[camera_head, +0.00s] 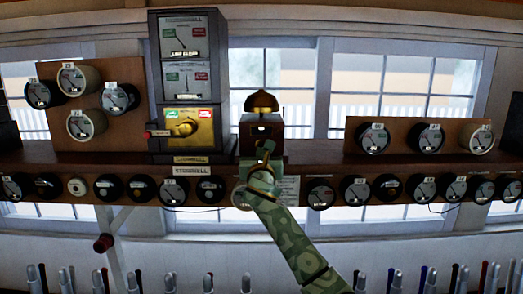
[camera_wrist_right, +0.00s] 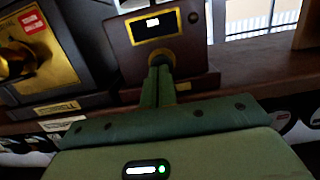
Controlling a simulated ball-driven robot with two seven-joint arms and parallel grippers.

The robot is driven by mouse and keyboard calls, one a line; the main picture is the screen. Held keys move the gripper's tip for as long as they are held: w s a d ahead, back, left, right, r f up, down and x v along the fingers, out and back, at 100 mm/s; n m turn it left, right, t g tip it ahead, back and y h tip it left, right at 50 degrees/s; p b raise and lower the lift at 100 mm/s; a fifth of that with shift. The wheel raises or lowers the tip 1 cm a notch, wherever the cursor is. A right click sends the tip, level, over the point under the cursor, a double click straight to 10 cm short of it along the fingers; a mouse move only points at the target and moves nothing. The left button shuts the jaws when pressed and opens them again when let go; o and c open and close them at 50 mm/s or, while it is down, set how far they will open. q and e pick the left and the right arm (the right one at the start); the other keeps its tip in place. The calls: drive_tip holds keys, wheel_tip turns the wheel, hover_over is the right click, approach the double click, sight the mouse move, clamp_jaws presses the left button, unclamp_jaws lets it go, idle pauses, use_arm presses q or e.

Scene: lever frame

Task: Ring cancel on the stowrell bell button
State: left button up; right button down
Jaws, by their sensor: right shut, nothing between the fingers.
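The Stowrell block instrument (camera_head: 186,85) is a tall grey case with two dials and a brass panel, standing on the shelf. To its right is a wooden bell box (camera_head: 247,131) with a brass dome (camera_head: 261,101) on top. My right gripper (camera_head: 266,150) is shut and empty, in front of the lower part of that box. My left gripper is not in view.
The wooden shelf (camera_head: 313,153) carries several round dials along its front. Dial boards stand at left and right (camera_head: 395,136). A brass commutator panel (camera_wrist_right: 58,50) is close left of the bell box. Lever tops (camera_head: 246,284) line the bottom of the head view.

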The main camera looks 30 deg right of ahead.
drive_tip(key=shift+s+a, duration=0.15)
drive_tip(key=shift+s, duration=0.2)
idle(0.4)
idle(1.2)
drive_tip(key=shift+w, duration=0.1)
idle(1.0)
idle(1.1)
